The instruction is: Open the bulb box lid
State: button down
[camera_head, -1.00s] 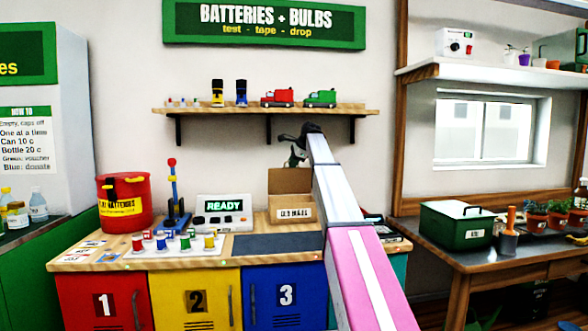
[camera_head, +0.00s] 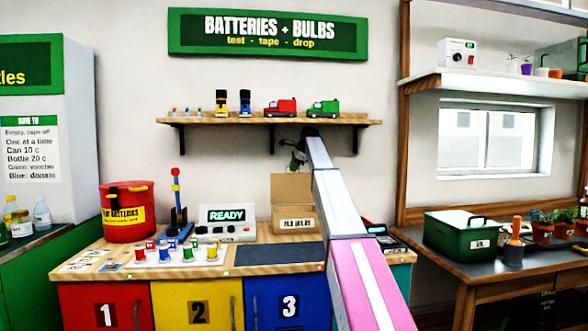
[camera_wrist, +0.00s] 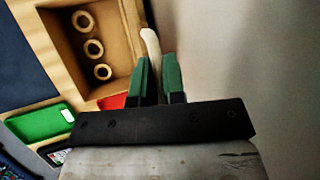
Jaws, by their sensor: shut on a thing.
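The bulb box (camera_head: 296,225) is a cardboard box on the counter with a label on its front, roughly "OLD BULBS". Its lid (camera_head: 292,187) stands raised at the back. In the wrist view the box (camera_wrist: 118,88) is open, and several pale rings show inside it. My gripper (camera_head: 298,158) is just above the raised lid, partly hidden by my arm. In the wrist view the green fingers of my gripper (camera_wrist: 157,72) are closed around a pale, thin piece (camera_wrist: 151,45), which seems to be part of the lid. Where it joins the lid cannot be seen.
A shelf (camera_head: 240,122) with toy trucks and batteries hangs just above my gripper. A red battery bin (camera_head: 126,220), a READY tester (camera_head: 226,231) and small coloured bulbs stand left of the box. A dark mat (camera_head: 265,255) lies clear in front.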

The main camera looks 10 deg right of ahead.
jog(key=c, duration=1.2)
grip_release()
jog(key=shift+s+d+r, duration=0.2)
jog(key=shift+r, duration=0.25)
jog(key=s+d, duration=0.2)
jog(key=d, duration=0.1)
jog(key=s+d, duration=0.6)
jog(key=shift+r, duration=0.2)
